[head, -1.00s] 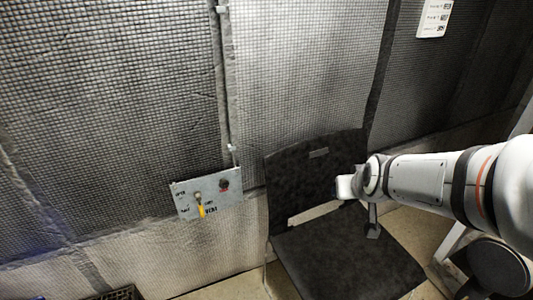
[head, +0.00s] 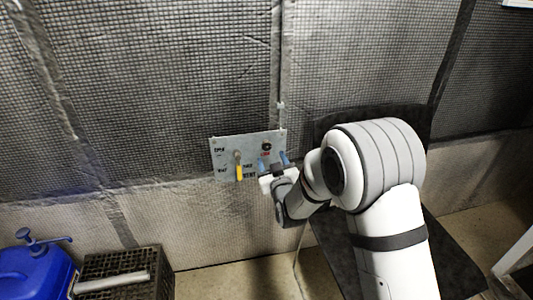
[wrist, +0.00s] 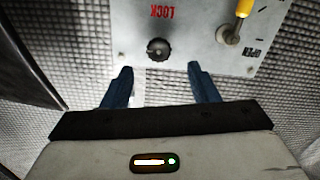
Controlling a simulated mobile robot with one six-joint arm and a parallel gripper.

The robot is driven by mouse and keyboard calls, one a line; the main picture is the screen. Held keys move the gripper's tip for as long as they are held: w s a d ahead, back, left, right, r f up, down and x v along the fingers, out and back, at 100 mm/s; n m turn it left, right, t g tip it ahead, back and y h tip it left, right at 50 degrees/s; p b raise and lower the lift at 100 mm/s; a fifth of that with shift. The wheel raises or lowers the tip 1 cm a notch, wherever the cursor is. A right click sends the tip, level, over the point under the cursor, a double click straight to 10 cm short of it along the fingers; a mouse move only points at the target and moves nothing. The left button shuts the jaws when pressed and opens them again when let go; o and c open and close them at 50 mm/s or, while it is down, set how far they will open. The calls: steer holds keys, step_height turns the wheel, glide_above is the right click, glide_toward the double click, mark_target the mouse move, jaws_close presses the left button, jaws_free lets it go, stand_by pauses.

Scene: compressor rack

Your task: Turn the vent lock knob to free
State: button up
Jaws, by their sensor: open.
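The vent lock knob (head: 266,147) is small, round and dark, on the upper right of a grey metal panel (head: 225,147) on the wall. In the wrist view the knob (wrist: 157,50) appears upside down, just beyond and between my fingertips, with a red LOCK label (wrist: 161,12) near it. My gripper (head: 273,160) is in front of the panel's lower right. In the wrist view my gripper (wrist: 159,69) is open, with blue fingers apart and nothing between them. The knob's pointer direction is too small to tell.
A yellow-handled lever (head: 239,171) is on the same panel, left of the knob. A dark chair (head: 450,245) stands behind my arm. A blue jug (head: 35,270) and a black crate (head: 125,262) stand at lower left.

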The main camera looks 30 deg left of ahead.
mark_target(267, 147)
steer(key=shift+x, duration=2.8)
steer(key=shift+c, duration=0.2)
